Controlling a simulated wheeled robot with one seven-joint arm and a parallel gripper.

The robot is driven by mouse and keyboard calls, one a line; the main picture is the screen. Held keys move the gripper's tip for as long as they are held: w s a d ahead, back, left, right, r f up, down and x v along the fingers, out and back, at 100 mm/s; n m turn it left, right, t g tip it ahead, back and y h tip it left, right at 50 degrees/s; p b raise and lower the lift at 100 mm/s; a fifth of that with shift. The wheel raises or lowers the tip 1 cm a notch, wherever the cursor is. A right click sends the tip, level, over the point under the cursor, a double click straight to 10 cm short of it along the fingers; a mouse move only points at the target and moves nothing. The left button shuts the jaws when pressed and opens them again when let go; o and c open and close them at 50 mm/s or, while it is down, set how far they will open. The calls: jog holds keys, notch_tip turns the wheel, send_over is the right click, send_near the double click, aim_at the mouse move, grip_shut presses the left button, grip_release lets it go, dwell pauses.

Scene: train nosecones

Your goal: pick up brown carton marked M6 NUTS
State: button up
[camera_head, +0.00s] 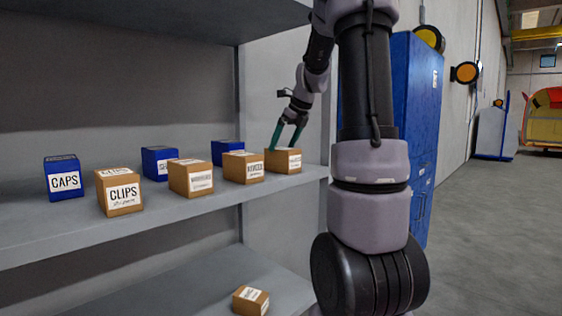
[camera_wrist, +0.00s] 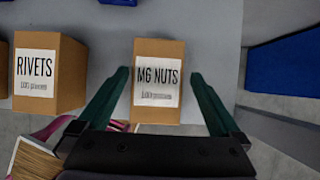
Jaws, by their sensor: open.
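The brown carton marked M6 NUTS (camera_wrist: 158,52) stands between my gripper's fingers in the wrist view, its white label facing me. In the head view it is the rightmost carton (camera_head: 284,161) on the shelf, near the shelf's right end. My gripper (camera_head: 287,138) has green fingers and is open. In the wrist view the gripper (camera_wrist: 160,75) has one finger on each side of the carton, with a gap visible at each side. Whether the fingertips reach down alongside the carton's full depth I cannot tell.
A brown RIVETS carton (camera_wrist: 45,72) stands left of the M6 NUTS carton. Other brown cartons such as CLIPS (camera_head: 119,192) and blue ones such as CAPS (camera_head: 64,178) share the shelf (camera_head: 60,228). Another carton (camera_head: 250,300) lies below. A blue cabinet (camera_head: 415,120) stands at right.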

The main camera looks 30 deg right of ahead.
aim_at(279, 158)
jog(key=shift+s+f+x, duration=0.1)
jog(key=shift+s+x, duration=0.1)
jog(key=shift+x, duration=1.1)
jog(key=shift+s+f+x, duration=0.1)
jog(key=shift+s+x, duration=0.1)
jog(key=shift+x, duration=1.1)
jog(key=shift+f, duration=0.25)
grip_shut()
